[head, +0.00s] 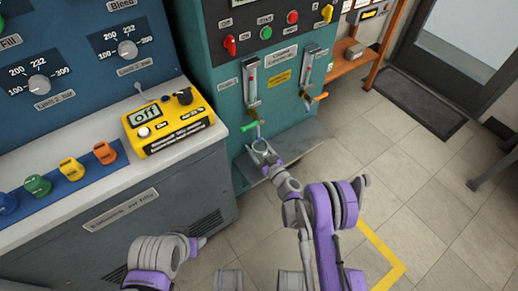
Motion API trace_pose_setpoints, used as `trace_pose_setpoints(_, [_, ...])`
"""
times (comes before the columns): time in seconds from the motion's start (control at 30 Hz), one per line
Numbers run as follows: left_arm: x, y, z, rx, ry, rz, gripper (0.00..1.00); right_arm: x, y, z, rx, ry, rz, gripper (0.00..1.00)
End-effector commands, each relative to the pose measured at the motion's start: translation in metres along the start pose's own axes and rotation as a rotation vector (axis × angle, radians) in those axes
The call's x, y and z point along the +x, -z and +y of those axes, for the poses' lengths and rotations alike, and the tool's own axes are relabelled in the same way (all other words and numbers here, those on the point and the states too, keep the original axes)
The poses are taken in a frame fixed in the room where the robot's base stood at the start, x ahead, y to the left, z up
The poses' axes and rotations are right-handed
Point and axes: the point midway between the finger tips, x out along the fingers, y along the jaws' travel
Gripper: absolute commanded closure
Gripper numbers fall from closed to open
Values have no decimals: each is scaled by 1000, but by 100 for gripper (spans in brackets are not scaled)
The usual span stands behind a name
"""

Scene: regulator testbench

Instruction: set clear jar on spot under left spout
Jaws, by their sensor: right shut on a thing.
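My right gripper (262,156) reaches over the grey shelf at the foot of the teal machine. It is shut on the clear jar (260,145), which is small and partly hidden by the fingers. The jar is close below the left spout (259,131), by the green handle (250,126). I cannot tell whether the jar touches the shelf (295,148). The spot under the spout is not clearly visible. My left arm shows at the bottom left, with its gripper (197,243) small and mostly hidden; its opening cannot be made out.
The right spout has an orange handle (318,97). A yellow device reading "off" (168,125) sits on the grey bench (60,140) at left, beside several coloured knobs. A wooden side table (350,62) stands at the back.

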Motion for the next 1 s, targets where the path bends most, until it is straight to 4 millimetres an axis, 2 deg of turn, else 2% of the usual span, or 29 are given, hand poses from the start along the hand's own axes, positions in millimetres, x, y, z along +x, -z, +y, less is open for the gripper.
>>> trace_pose_setpoints(1.0, [0, 0, 0, 0, 0, 0, 50, 1, -7, 0, 0, 0, 0, 85])
